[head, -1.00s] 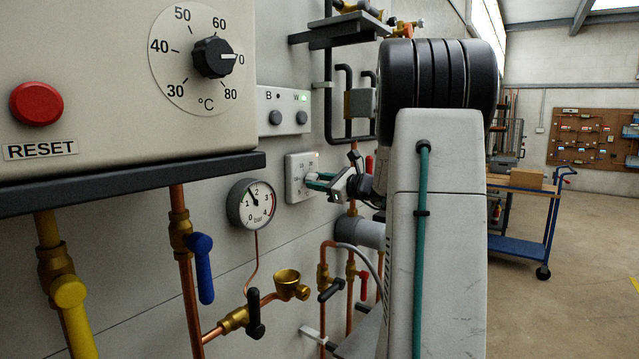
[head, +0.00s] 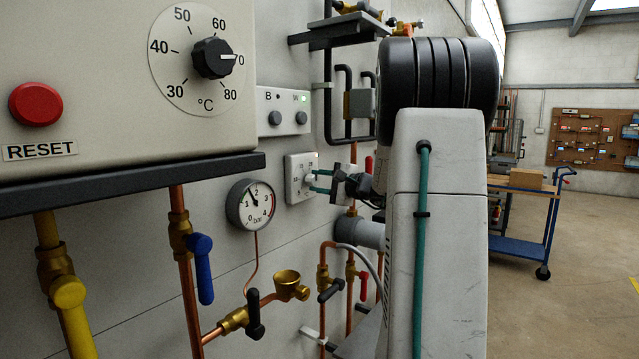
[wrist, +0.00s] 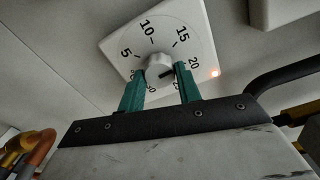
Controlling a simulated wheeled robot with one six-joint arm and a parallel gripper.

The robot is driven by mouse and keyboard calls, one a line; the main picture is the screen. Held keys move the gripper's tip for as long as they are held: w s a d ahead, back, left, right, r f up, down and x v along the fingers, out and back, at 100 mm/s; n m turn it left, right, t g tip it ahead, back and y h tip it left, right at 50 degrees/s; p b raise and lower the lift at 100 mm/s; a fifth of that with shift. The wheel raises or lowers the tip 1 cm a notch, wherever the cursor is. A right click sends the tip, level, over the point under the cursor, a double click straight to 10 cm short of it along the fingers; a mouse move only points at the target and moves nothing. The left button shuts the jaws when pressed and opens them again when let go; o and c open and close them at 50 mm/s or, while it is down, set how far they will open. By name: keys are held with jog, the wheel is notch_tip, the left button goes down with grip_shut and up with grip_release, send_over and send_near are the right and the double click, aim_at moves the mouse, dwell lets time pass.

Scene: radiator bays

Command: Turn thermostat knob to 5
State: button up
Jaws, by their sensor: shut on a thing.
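The thermostat is a white square plate (head: 300,177) on the wall, left of my arm in the head view. In the wrist view its plate (wrist: 200,45) looks tilted, with a round dial marked 5, 10, 15, 20 and higher. In the head view the gripper (head: 318,182) reaches the plate from the right. The fingers hide the dial's lower part.
A panel with two dark knobs (head: 283,111) sits above the thermostat. A pressure gauge (head: 251,205) hangs to its lower left. Pipes and valves run below. The boiler's red reset button (head: 36,104) and temperature knob (head: 213,58) are left. A blue trolley (head: 520,247) stands right.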

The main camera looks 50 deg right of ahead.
jog(key=n, duration=1.3)
jog(key=shift+a+n, duration=0.1)
jog(key=shift+n, duration=0.2)
jog(key=n, duration=0.6)
jog(key=shift+h, duration=0.3)
jog(key=n, duration=0.6)
jog(key=shift+n, duration=0.3)
jog(key=o, duration=1)
jog(key=shift+s, duration=0.1)
